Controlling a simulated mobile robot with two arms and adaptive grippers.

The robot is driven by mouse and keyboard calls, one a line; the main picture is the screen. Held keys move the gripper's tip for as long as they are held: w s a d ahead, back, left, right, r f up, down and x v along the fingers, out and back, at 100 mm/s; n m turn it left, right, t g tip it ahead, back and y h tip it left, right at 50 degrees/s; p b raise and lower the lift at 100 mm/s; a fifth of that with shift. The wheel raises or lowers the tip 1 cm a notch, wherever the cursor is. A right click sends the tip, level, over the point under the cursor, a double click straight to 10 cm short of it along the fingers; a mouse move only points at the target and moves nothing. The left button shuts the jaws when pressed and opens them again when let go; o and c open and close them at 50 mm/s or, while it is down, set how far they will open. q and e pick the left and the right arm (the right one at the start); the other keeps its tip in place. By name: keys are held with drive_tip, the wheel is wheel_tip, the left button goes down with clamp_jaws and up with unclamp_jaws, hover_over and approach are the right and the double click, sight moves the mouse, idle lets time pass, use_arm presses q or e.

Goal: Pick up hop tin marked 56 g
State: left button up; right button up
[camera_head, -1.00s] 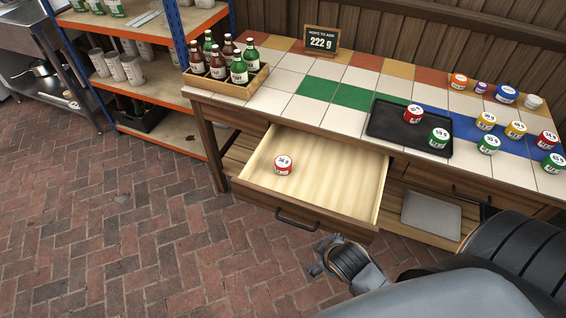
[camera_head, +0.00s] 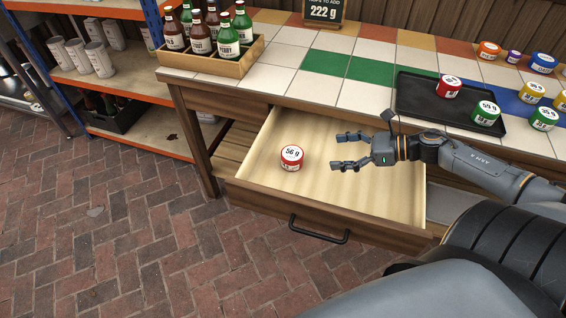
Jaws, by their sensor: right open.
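The hop tin marked 56 g (camera_head: 291,158) is red with a white lid. It stands upright in the left part of the open drawer (camera_head: 375,206). My right gripper (camera_head: 336,151) is open and empty over the drawer, to the right of the tin and apart from it. Its fingers point left toward the tin. My left gripper is not in view.
A black tray (camera_head: 411,101) on the tiled counter holds a red tin (camera_head: 448,88) and a green tin (camera_head: 486,113). More tins stand at the right. A wooden bottle crate (camera_head: 216,62) is at the counter's left end. The drawer floor around the tin is clear.

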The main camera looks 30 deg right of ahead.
sight(293, 158)
drive_tip(key=shift+w+d+f+n+g, duration=0.1)
drive_tip(key=shift+d+f+n+g, duration=0.15)
drive_tip(key=shift+f+n, duration=0.3)
drive_tip(key=shift+w+a+n+g+b, duration=0.15)
drive_tip(key=shift+n+g+b, duration=0.1)
drive_tip(key=shift+b, duration=0.05)
drive_tip(key=b+x, duration=0.1)
drive_tip(key=x, duration=0.5)
drive_tip(key=shift+w+a+b, duration=0.2)
drive_tip(key=shift+a+b, duration=0.1)
drive_tip(key=shift+a, duration=0.1)
drive_tip(key=shift+w+a+f, duration=0.25)
drive_tip(key=shift+w+a, duration=0.15)
drive_tip(key=shift+a, duration=0.05)
drive_tip(key=x, duration=0.4)
drive_tip(key=shift+w+f, duration=0.1)
drive_tip(key=shift+w, duration=0.15)
drive_tip(key=shift+w+a+f+b, duration=0.15)
drive_tip(key=shift+a+b, duration=0.15)
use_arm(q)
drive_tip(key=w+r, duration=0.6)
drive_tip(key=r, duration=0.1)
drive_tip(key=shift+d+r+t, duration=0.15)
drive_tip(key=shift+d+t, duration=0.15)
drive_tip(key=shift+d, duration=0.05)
use_arm(e)
drive_tip(key=c, duration=1.3)
